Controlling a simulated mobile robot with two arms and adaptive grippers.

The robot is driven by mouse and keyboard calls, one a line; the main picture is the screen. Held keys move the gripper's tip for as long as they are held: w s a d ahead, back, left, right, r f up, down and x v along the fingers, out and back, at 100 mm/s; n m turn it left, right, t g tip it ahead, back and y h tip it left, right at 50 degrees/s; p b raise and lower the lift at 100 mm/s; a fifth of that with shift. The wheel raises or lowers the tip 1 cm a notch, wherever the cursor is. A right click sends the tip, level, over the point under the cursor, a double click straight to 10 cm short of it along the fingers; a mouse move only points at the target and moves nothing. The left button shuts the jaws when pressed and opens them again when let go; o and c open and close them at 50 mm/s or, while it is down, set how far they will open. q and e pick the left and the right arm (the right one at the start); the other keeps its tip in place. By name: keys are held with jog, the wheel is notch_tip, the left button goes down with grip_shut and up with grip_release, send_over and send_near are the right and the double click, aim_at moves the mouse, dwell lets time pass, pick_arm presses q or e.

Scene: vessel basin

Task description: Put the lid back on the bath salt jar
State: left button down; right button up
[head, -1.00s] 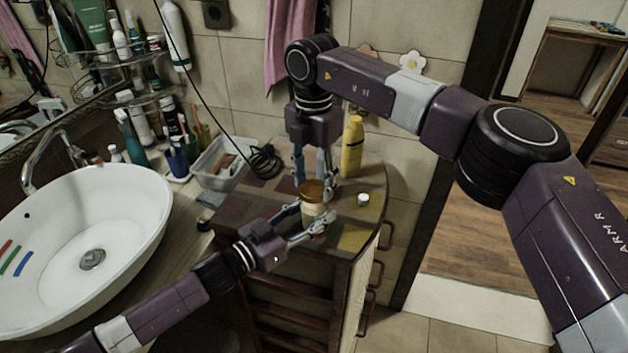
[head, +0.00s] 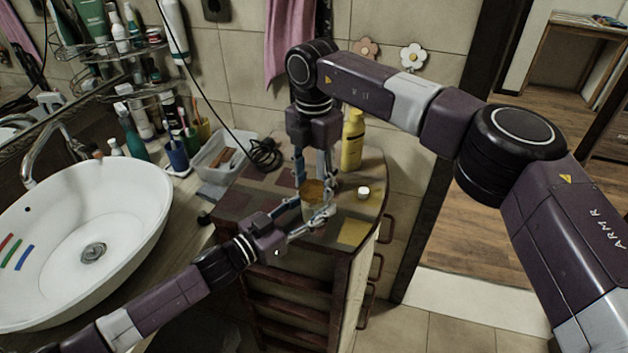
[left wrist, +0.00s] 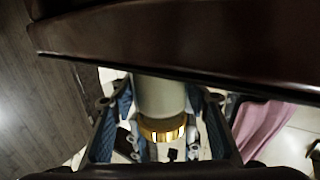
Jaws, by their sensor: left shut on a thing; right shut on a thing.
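The bath salt jar (head: 312,209) is a small pale jar near the front of the cabinet top. Its gold-brown lid (head: 313,190) is at the jar's mouth; I cannot tell whether it is fully seated. My left gripper (head: 315,211) reaches in from the left and is shut around the jar body. My right gripper (head: 313,180) points down from above and is shut on the lid. In the left wrist view the pale jar body (left wrist: 160,97) is between my left fingers, with the gold lid (left wrist: 162,130) at its end.
A yellow bottle (head: 352,142) stands behind and right of the jar. A small white cap (head: 364,192) lies to its right. A clear tray (head: 221,160) and a coiled black cable (head: 265,154) are at the back left. The white basin (head: 145,225) is at left.

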jog(key=shift+f, duration=0.5)
jog(key=m, duration=1.2)
jog(key=shift+s, duration=0.1)
jog(key=m, duration=0.4)
jog(key=o, duration=0.8)
jog(key=shift+c, duration=0.2)
